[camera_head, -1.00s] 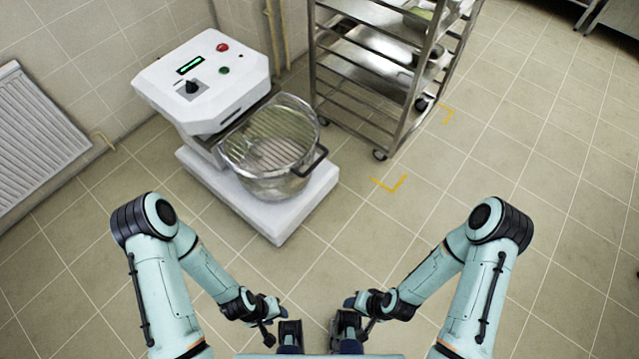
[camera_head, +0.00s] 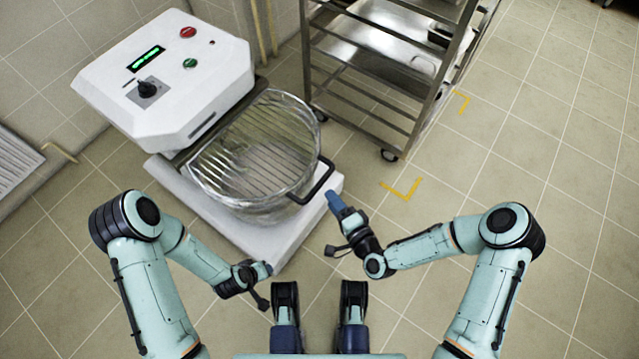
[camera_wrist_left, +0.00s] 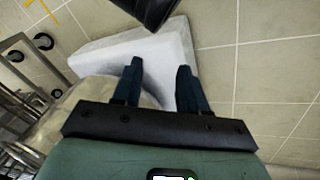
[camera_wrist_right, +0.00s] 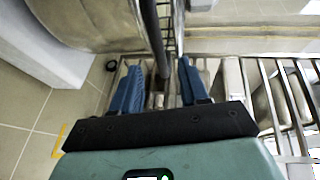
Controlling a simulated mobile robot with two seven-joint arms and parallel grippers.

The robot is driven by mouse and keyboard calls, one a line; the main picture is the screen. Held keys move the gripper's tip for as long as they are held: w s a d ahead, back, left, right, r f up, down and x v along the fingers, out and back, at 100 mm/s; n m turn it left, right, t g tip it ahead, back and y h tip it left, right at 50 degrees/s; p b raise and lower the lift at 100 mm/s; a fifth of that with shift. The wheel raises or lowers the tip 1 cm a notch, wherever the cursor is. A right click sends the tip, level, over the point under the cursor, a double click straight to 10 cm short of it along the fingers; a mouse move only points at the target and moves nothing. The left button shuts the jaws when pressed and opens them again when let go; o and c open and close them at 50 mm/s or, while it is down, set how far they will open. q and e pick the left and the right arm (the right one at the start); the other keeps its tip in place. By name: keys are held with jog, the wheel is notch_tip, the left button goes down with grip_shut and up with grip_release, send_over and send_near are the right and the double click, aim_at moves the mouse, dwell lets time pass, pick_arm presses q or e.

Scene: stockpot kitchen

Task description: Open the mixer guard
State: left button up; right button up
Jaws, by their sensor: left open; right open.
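The mixer (camera_head: 165,75) stands at the left with its wire guard (camera_head: 255,150) lying down over the steel bowl (camera_head: 270,208). The guard's dark handle (camera_head: 316,184) sticks out at the bowl's right side. My right gripper (camera_head: 333,200) is just below and right of the handle in the head view. In the right wrist view its fingers (camera_wrist_right: 160,88) are open, and the dark handle bar (camera_wrist_right: 153,38) runs between them in the picture; contact cannot be told. My left gripper (camera_head: 266,269) is in front of the mixer base; the left wrist view shows its fingers (camera_wrist_left: 158,80) open and empty.
The mixer's white base (camera_head: 290,235) reaches out under the bowl. A steel rack on wheels (camera_head: 395,75) stands close behind and right of the bowl. A radiator (camera_head: 15,165) is at the far left. The tiled floor at the right is clear.

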aim_at(319, 183)
pick_arm(q)
jog(key=shift+g, duration=0.7)
jog(key=s+f+b, duration=0.1)
jog(key=s+f, duration=0.2)
jog(key=shift+s+a+f+b, duration=0.25)
jog(key=shift+a+f+b, duration=0.05)
jog(key=shift+a+b, duration=0.05)
pick_arm(e)
jog(key=x, duration=0.8)
jog(key=shift+a+f, duration=0.1)
jog(key=shift+c, duration=0.2)
grip_shut()
